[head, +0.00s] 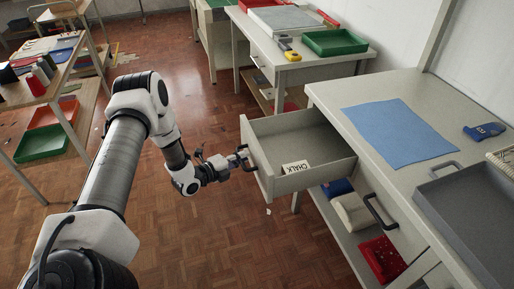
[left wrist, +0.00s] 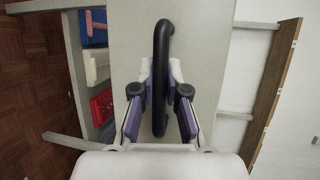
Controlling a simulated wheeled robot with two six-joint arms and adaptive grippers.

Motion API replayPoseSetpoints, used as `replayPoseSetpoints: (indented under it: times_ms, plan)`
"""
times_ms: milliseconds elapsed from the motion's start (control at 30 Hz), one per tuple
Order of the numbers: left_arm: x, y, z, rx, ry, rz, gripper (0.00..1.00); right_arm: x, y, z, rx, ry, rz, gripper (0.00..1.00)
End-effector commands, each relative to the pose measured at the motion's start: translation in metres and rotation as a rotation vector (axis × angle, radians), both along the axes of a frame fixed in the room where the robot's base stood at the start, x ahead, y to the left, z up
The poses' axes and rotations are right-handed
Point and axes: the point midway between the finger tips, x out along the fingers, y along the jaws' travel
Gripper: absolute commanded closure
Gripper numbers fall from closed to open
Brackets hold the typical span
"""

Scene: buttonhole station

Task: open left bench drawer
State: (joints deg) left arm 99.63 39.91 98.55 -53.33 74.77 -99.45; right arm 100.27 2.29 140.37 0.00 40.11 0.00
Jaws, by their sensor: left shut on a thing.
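The left bench drawer (head: 304,148) is pulled well out of the grey bench in the head view. A white block marked CHALK (head: 296,167) lies inside it near the front; the rest of the drawer floor that shows is bare. My left gripper (head: 238,163) is at the drawer's front and shut on its dark handle (head: 247,158). In the left wrist view the black handle (left wrist: 161,75) stands between the two fingers of the gripper (left wrist: 160,95), against the pale drawer front (left wrist: 205,50). My right gripper is not in view.
The bench top (head: 330,92) carries a blue cloth (head: 398,132) and a grey tray (head: 475,215). A second drawer handle (head: 378,212) is to the right, shut. The floor (head: 230,240) before the drawer is mostly clear.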

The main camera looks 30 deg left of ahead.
Motion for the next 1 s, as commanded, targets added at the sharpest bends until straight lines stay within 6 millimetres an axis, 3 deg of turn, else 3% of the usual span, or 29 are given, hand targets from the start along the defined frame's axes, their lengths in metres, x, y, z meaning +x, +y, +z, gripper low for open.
replayPoseSetpoints:
  times_ms: [200, 600, 633, 700, 1000]
  plan:
    - [-0.015, 0.009, -0.001, -0.001, 0.007, -0.004, 1.00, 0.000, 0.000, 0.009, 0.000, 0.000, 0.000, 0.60]
    - [-0.017, 0.010, -0.003, -0.001, 0.006, -0.005, 1.00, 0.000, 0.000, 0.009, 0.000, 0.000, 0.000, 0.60]
    - [-0.017, 0.010, -0.003, 0.000, 0.007, -0.005, 0.80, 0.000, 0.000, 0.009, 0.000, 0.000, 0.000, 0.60]
    - [-0.017, 0.011, -0.003, -0.001, 0.006, -0.004, 0.61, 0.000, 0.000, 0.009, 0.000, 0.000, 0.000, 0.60]
    - [-0.017, 0.012, -0.001, -0.001, 0.002, -0.002, 0.61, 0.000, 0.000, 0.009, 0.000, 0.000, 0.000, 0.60]
